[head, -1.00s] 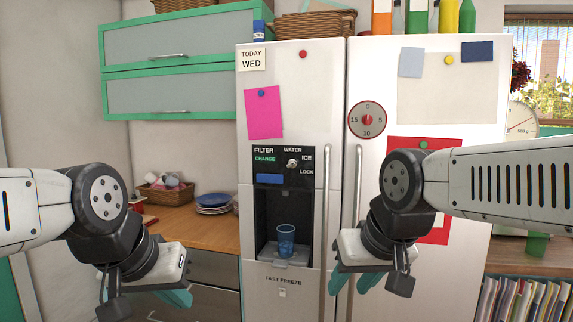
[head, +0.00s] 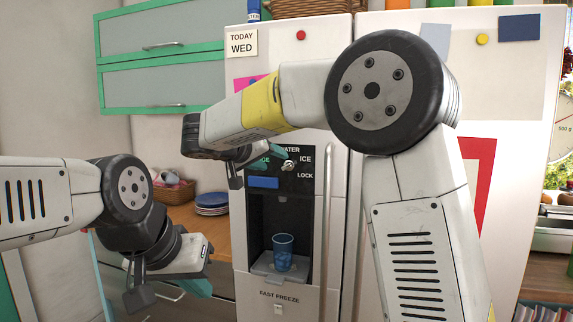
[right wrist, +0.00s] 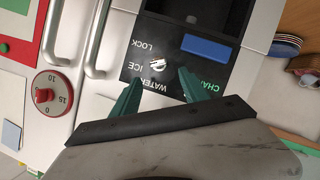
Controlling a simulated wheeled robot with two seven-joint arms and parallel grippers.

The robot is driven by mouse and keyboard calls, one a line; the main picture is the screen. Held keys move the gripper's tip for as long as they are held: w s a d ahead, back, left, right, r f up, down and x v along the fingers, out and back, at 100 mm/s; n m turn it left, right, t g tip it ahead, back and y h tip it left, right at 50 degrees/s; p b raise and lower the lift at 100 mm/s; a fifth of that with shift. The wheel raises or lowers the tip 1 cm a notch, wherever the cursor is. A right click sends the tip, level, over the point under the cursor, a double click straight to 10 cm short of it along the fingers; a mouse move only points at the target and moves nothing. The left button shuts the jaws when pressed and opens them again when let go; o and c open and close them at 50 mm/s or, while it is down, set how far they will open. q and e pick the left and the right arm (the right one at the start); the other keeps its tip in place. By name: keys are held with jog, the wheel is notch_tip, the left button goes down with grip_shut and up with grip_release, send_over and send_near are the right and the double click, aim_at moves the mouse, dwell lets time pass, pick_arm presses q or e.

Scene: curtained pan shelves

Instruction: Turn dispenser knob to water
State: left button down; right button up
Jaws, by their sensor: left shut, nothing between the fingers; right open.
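The dispenser knob (head: 289,165) is a small light-coloured knob on the black panel of the fridge door, among the labels WATER, ICE and LOCK. It also shows in the right wrist view (right wrist: 158,63), just beyond and between my right fingertips. Its exact pointing direction is too small to tell. My right gripper (right wrist: 160,78) is open, its two green fingers apart with the knob not clearly touched. In the head view its fingers (head: 268,156) show just left of the knob, covering part of the labels. My left gripper (head: 197,288) is shut and empty, low at the left, away from the panel.
A blue cup (head: 283,250) stands in the dispenser recess below the panel. The fridge door handles (head: 327,210) stick out to the right of it. A red dial timer (right wrist: 45,95) is on the other door. Blue plates (head: 211,203) sit on the counter at left.

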aim_at(286, 165)
jog(key=x, duration=0.7)
jog(key=shift+d, duration=0.1)
grip_shut()
